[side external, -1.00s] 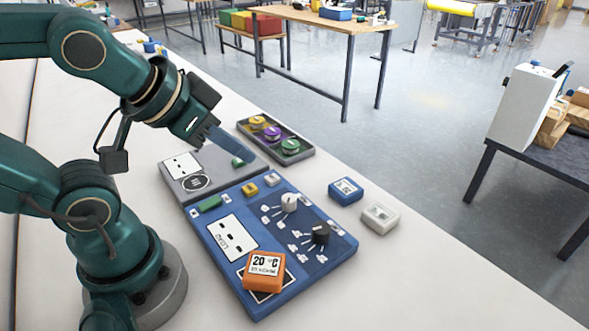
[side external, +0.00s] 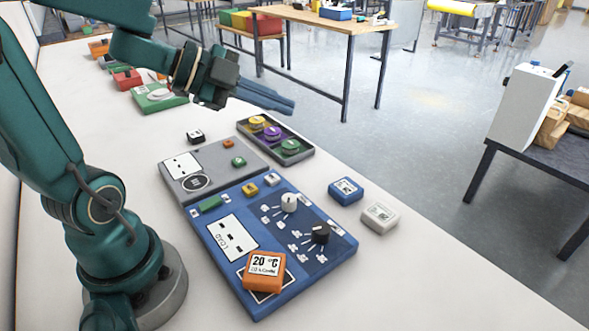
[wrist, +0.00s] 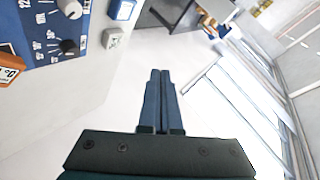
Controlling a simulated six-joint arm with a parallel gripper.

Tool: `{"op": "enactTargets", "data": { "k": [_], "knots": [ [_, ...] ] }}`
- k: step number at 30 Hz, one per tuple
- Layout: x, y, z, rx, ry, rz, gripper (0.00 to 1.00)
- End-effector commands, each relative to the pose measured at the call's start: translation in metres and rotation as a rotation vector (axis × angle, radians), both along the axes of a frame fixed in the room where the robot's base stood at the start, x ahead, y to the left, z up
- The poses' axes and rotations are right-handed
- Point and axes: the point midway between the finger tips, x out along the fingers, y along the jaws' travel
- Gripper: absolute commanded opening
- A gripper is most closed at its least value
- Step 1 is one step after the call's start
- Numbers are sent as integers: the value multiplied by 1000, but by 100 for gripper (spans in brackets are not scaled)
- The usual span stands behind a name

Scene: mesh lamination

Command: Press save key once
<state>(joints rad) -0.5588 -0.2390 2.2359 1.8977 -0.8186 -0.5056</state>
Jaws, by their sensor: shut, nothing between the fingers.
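The grey panel (side external: 204,157) lies flat on the bench, with a green button (side external: 238,161), a small orange button (side external: 228,143), a white label and a dark round emblem. The blue panel (side external: 215,262) adjoins it and carries a green key (side external: 209,203), a yellow key (side external: 250,190) and a pale key (side external: 271,179). I cannot read which one is the save key. My gripper (side external: 291,106) is shut and empty, raised well above the bench and pointing right, clear of both panels. The wrist view shows its two fingers together (wrist: 160,73).
A dark tray (side external: 246,125) with yellow, purple and green round pieces stands behind the grey panel. An orange block (side external: 264,271) sits on the blue panel, near a white knob (side external: 289,203) and a black knob (side external: 320,233). Blue (side external: 345,191) and white (side external: 380,217) blocks lie to the right.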

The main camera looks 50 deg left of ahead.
Motion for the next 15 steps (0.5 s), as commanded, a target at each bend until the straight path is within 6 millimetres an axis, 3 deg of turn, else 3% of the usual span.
{"op": "enactTargets", "data": {
  "k": [3, 6, 9, 15],
  "knots": [
    [-25, 20, -32, 8, 161, -51, 0],
    [-41, 39, -50, 6, 251, -45, 0],
    [-46, 53, -58, -10, 278, 0, 0],
    [-48, 61, -60, -26, 284, 36, 0]
  ]
}}
